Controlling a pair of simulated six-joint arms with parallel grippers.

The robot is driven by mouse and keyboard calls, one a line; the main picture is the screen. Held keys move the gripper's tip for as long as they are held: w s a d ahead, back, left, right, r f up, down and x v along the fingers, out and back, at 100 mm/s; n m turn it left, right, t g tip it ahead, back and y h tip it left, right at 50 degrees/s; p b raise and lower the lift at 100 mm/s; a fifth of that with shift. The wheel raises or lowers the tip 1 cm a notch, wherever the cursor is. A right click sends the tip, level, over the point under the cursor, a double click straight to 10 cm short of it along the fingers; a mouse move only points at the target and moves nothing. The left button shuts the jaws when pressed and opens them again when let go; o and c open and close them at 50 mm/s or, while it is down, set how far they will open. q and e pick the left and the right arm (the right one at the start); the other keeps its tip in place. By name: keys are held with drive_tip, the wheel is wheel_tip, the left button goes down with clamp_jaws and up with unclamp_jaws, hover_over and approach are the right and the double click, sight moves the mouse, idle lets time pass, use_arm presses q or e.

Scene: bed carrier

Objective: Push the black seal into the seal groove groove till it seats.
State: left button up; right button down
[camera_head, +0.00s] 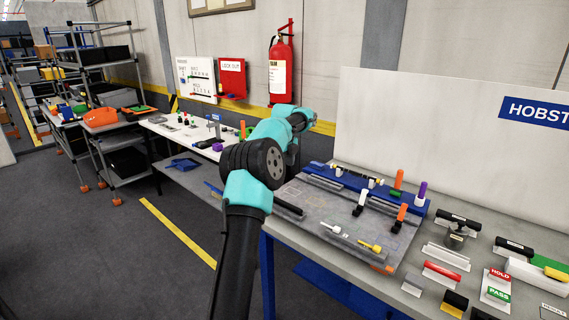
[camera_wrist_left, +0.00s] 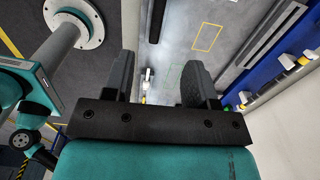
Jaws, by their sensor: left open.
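A dark strip (camera_head: 288,208), which looks like the black seal, lies along the left part of the grey plate (camera_head: 318,213). It also shows at the top of the left wrist view (camera_wrist_left: 157,20). A grey rail with a dark slot (camera_wrist_left: 272,38), possibly the seal groove, runs beside the blue fixture; I cannot tell for sure. My left gripper (camera_wrist_left: 160,78) is open, its two fingers wide apart over the plate with nothing between them. In the head view my left arm hides its fingers and part of the plate. My right gripper is not in view.
The blue fixture (camera_head: 340,177) carries several clamps with orange and purple handles along the plate's back. A grey block with white and yellow clamps (camera_head: 350,239) sits at the front. Small holders and labelled cards, including a red-and-green card (camera_head: 496,288), crowd the right side.

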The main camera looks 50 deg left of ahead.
sight(286, 203)
use_arm(q)
drive_tip(key=shift+r, duration=0.2)
drive_tip(key=shift+c, duration=0.4)
drive_tip(key=shift+f, duration=0.2)
drive_tip(key=shift+c, duration=0.6)
drive_tip(key=shift+n, duration=0.7)
drive_tip(key=f, duration=0.8)
drive_tip(key=shift+d+f, duration=0.15)
drive_tip(key=shift+d, duration=0.15)
clamp_jaws()
drive_tip(key=shift+d+f, duration=0.1)
drive_tip(key=shift+f, duration=0.35)
drive_tip(key=shift+f, duration=0.1)
drive_tip(key=shift+f, duration=2.9)
